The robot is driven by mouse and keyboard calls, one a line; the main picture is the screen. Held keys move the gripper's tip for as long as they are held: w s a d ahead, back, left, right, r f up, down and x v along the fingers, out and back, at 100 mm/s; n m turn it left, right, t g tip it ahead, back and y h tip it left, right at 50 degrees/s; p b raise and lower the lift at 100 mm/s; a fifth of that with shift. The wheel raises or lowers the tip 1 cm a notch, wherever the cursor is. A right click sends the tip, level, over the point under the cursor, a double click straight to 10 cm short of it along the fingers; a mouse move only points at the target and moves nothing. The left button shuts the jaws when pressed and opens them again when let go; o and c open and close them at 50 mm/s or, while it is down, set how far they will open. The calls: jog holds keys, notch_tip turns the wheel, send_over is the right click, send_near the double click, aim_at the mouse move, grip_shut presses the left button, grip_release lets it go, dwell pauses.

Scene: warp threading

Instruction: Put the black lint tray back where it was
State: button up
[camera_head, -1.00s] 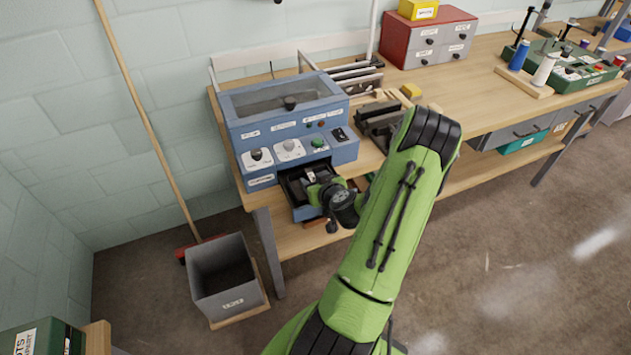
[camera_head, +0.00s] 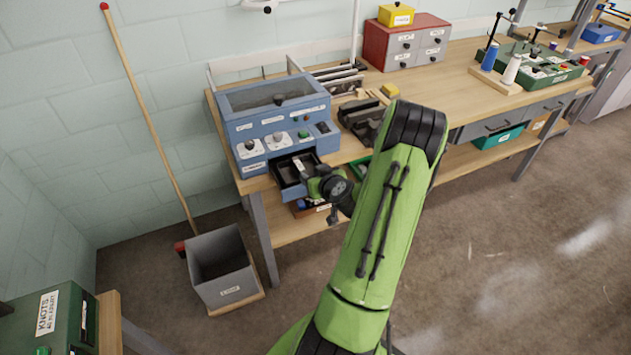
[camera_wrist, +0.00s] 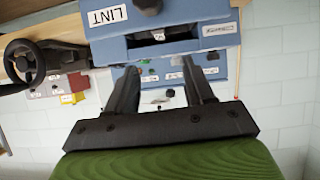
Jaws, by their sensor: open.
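The black lint tray (camera_head: 287,172) shows as an open black box sticking out of the front of the blue machine (camera_head: 270,115), below its control panel. My gripper (camera_head: 311,180) is at the tray's right front side in the head view and covers part of it. In the wrist view my gripper (camera_wrist: 162,72) has its two fingers apart with nothing between them. Beyond them is a blue front with a LINT label (camera_wrist: 107,16), a dark knob and a dark recess. Whether a finger touches the tray cannot be told.
A grey bin (camera_head: 220,268) stands on the floor left of the workbench (camera_head: 355,150), with a broom (camera_head: 150,120) leaning on the wall behind it. A red-and-grey drawer cabinet (camera_head: 408,42) stands farther back.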

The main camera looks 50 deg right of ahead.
jog(key=w+a+r+n+g+y, duration=0.15)
jog(key=a+r, duration=0.25)
jog(key=a, duration=0.4)
jog(key=w+a+r+n+y, duration=0.25)
jog(key=a+r, duration=0.25)
jog(key=a, duration=0.4)
jog(key=w+a+r+n+g+y, duration=0.1)
jog(key=a+r+n+y, duration=0.2)
jog(key=a, duration=0.5)
jog(key=s+a+r, duration=0.2)
jog(key=s+a, duration=0.2)
jog(key=s, duration=0.2)
jog(key=s+a+r+g, duration=0.1)
jog(key=s+a+r, duration=0.2)
jog(key=s, duration=0.3)
jog(key=s+a+r+m+g+h, duration=0.1)
jog(key=s+a+r, duration=0.2)
jog(key=s, duration=0.4)
jog(key=shift+a, duration=0.85)
jog(key=shift+g, duration=0.25)
jog(key=shift+s, duration=0.1)
